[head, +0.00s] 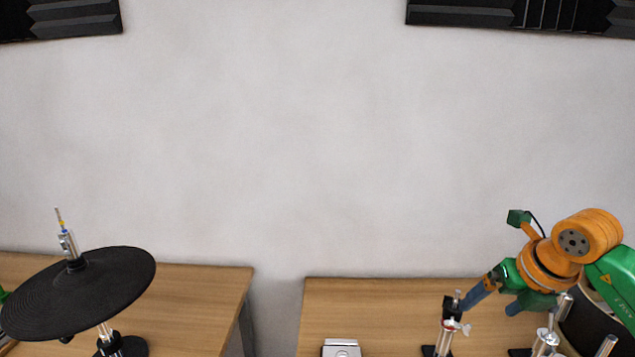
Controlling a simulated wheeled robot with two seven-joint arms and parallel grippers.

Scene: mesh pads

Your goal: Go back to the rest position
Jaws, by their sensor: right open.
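My right gripper (494,303) comes in from the right on the orange and green arm. Its two blue fingers are apart, pointing down and left, with nothing seen between them. One finger ends close to the black top of a small metal stand (447,335); I cannot tell whether they touch. My left gripper is not in view; only a small patch of green shows at the far left edge.
A black cymbal pad (100,290) on a metal stand is over the left wooden table (190,300). The right wooden table (350,300) bears a silver pedal-like part (341,348) and more metal stand parts (546,340). A gap separates the tables.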

